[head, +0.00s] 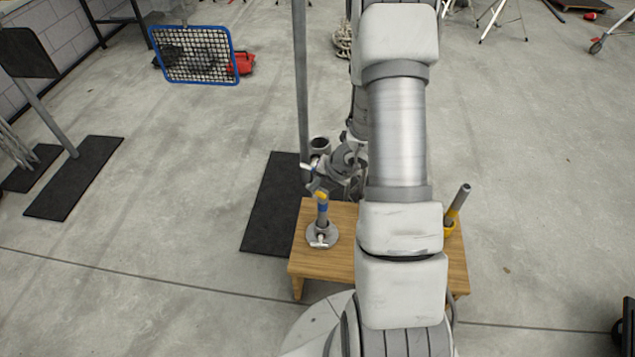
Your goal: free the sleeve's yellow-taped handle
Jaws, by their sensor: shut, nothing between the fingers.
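A tall grey pole (301,80) rises from a black mat left of my arm. Near its lower part is a short upright tube with a dark open top (320,143), which looks like the sleeve. Small pale and yellowish parts (313,187) show just below it, close to my gripper; I cannot tell for sure which is the yellow-taped handle. My gripper (326,180) is at the wrist beside the pole, above the table's back left corner. It is shut and holds nothing. Its fingertips are small, and whether they touch the handle is unclear.
A wooden table (345,262) stands below my arm. The black mat (268,215) lies left. Open floor lies right.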

